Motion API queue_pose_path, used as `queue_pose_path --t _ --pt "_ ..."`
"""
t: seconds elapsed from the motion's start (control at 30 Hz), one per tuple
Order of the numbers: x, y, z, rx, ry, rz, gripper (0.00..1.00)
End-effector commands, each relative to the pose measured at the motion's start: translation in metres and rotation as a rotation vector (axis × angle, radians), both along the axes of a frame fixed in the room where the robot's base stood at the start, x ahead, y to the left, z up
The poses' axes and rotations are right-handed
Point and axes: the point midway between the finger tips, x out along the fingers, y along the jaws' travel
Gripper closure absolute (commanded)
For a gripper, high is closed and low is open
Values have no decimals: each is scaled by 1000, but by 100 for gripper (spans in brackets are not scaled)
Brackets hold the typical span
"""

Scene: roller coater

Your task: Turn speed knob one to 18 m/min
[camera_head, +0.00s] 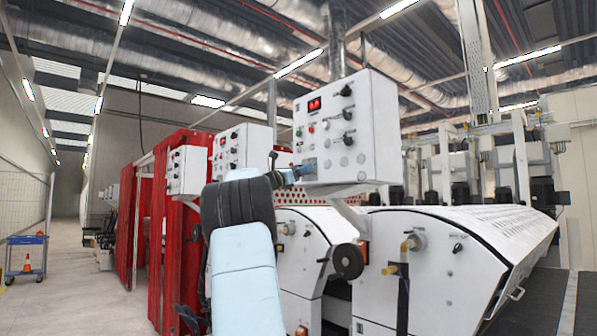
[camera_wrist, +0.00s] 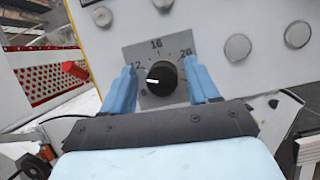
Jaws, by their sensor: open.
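Speed knob one is the black round knob (camera_wrist: 162,78) on a grey scale plate (camera_wrist: 158,51) marked 12, 16 and 20 in the wrist view. Its white mark points left, towards the side of the 12. My gripper (camera_wrist: 160,68) is open, with one light-blue finger on each side of the knob. Whether the fingers touch it I cannot tell. In the head view my gripper (camera_head: 301,172) is at the lower left of the white control box (camera_head: 375,125), and the knob is hidden there.
The box carries a red lit display (camera_head: 314,105), black knobs, coloured buttons and round grey caps, such as one right of the scale (camera_wrist: 237,47). White machine covers (camera_head: 440,245) stand below the box. Open floor (camera_head: 70,275) lies at the left.

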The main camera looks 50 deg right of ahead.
Motion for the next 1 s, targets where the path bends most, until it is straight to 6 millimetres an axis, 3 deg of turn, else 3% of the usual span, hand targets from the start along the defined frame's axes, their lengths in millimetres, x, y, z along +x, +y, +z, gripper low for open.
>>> queue_pose_path --t 0.17,0.33,0.8,1.0 --pt "0 2 -1 1 0 0 40" --pt "3 17 -7 1 -1 1 40" --pt "16 96 -41 1 1 3 40" --pt "19 119 -51 1 0 1 40"
